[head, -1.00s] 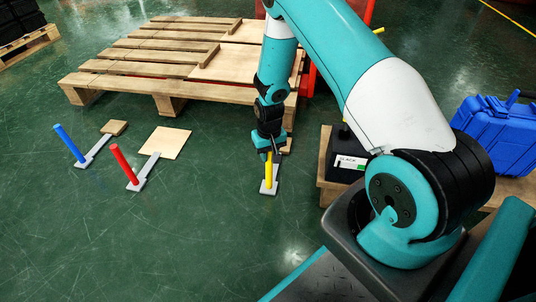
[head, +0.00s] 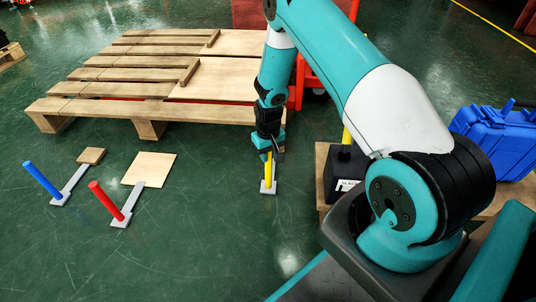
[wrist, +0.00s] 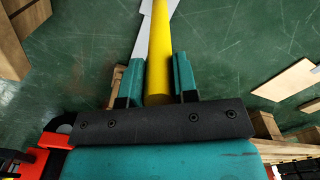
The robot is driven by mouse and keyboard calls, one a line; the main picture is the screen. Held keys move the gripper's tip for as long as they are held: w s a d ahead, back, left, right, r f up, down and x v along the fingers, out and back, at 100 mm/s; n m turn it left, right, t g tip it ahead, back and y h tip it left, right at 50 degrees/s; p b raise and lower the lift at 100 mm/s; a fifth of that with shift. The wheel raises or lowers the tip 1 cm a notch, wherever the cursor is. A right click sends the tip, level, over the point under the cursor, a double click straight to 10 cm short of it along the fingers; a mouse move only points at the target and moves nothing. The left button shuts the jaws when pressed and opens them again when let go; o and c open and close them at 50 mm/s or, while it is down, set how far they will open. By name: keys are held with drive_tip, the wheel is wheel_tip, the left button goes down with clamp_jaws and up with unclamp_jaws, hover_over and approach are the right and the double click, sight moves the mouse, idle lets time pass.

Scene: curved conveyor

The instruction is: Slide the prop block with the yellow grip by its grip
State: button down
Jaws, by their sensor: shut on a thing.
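The yellow grip (head: 269,172) is an upright, slightly leaning rod on a small grey plate (head: 268,188) on the green floor. My gripper (head: 268,155) points down over it and is shut on its upper part. In the wrist view the yellow grip (wrist: 158,50) runs between the two teal fingers of my gripper (wrist: 157,85), with a grey strip (wrist: 143,38) beside it. The wooden block of this prop is not clearly visible; my gripper and arm cover the area behind the grip.
A large wooden pallet (head: 150,88) lies just behind my gripper. Props with a blue grip (head: 43,180) and a red grip (head: 105,201) lie to the left. A black box (head: 345,172) on wood and a blue case (head: 497,140) stand right. The floor in front is clear.

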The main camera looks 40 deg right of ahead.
drive_tip(key=shift+w+d, duration=0.1)
drive_tip(key=shift+w, duration=0.05)
drive_tip(key=c, duration=0.8)
unclamp_jaws()
wheel_tip(320, 180, up, 18)
drive_tip(key=p, duration=0.9)
drive_tip(key=shift+f, duration=0.25)
